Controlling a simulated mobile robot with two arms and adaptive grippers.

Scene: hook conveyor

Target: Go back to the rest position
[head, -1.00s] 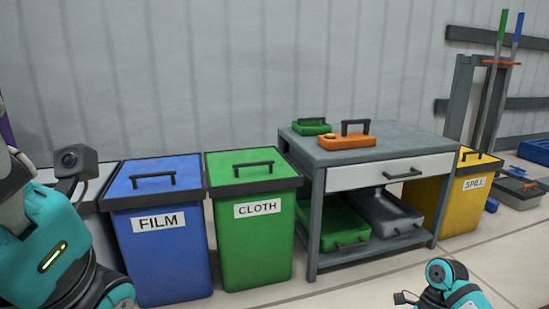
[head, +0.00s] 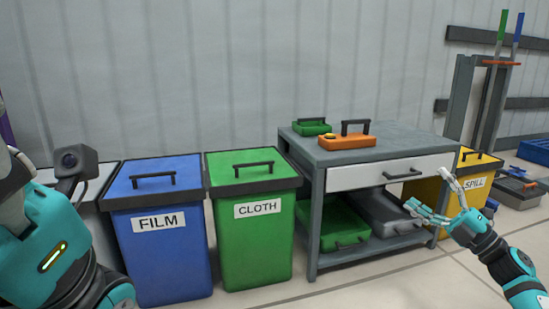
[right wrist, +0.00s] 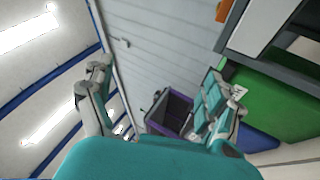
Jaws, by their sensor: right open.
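My right gripper (head: 428,190) is raised at the right of the head view, with its fingers spread and nothing between them. It appears in front of the workbench's right end and the yellow bin. In the right wrist view its open fingers (right wrist: 155,82) frame empty space. My left arm fills the lower left corner of the head view, but its gripper is out of the picture.
A blue FILM bin (head: 158,250) and a green CLOTH bin (head: 254,255) stand left of the grey workbench (head: 400,140). An orange case (head: 346,142) lies on top. A yellow SPILL bin (head: 472,205) stands right. A purple bin (right wrist: 170,112) shows in the wrist view.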

